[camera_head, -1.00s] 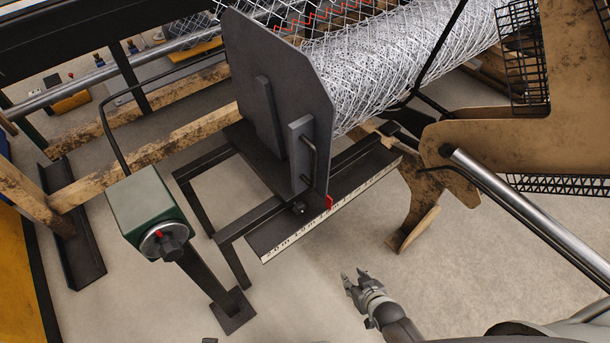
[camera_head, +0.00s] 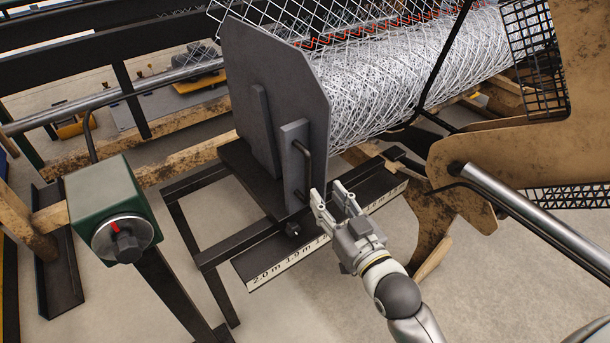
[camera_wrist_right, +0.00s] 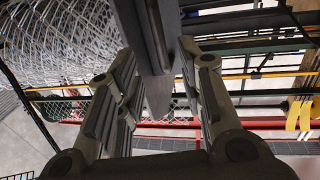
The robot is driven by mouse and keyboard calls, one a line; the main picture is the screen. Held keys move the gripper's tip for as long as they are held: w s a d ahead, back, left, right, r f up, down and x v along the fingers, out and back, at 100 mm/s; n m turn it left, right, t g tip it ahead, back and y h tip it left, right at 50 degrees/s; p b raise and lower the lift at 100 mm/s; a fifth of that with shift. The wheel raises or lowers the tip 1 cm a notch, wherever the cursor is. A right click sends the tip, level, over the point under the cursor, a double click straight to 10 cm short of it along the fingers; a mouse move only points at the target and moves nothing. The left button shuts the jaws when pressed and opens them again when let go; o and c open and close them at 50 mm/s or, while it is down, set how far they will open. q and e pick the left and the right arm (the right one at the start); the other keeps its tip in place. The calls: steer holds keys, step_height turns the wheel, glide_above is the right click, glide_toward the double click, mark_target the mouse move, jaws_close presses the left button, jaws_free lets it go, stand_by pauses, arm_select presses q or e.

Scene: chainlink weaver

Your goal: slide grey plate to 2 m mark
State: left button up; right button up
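The tall grey plate (camera_head: 268,90) stands upright at the near end of the mesh roll. A dark bar handle (camera_head: 307,165) is on its thick block (camera_head: 294,150). The white scale strip (camera_head: 288,258) runs below; its 2.0 m mark (camera_head: 266,274) is at the left end. My right gripper (camera_head: 332,192) is open beside the lower end of the handle, in front of the scale. In the right wrist view, a grey slab (camera_wrist_right: 145,45) shows between the open fingers (camera_wrist_right: 157,62); whether they touch it is unclear. The scale's red pointer is hidden. My left gripper is out of view.
A green box with a red-marked knob (camera_head: 112,215) stands on a post at left. The wire mesh roll (camera_head: 400,80) lies behind the plate. A brown machine frame (camera_head: 510,150) and steel tube (camera_head: 530,220) stand at right. Bare floor shows in front of the scale.

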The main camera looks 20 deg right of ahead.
mark_target(309, 173)
steer(key=w, duration=0.2)
steer(key=w+b, duration=0.1)
steer(key=w, duration=0.2)
steer(key=w+a, duration=0.1)
steer(key=w, duration=0.2)
steer(key=shift+a, duration=0.1)
steer(key=shift+w+a, duration=0.1)
steer(key=shift+w, duration=0.3)
steer(key=shift+w+a+b, duration=0.1)
steer(key=shift+w+b, duration=0.2)
steer(key=shift+w, duration=0.35)
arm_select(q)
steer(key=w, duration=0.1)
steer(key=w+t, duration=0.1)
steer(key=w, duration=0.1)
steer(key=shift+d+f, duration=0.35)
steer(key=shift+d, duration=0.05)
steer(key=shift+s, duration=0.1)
arm_select(e)
jaws_close()
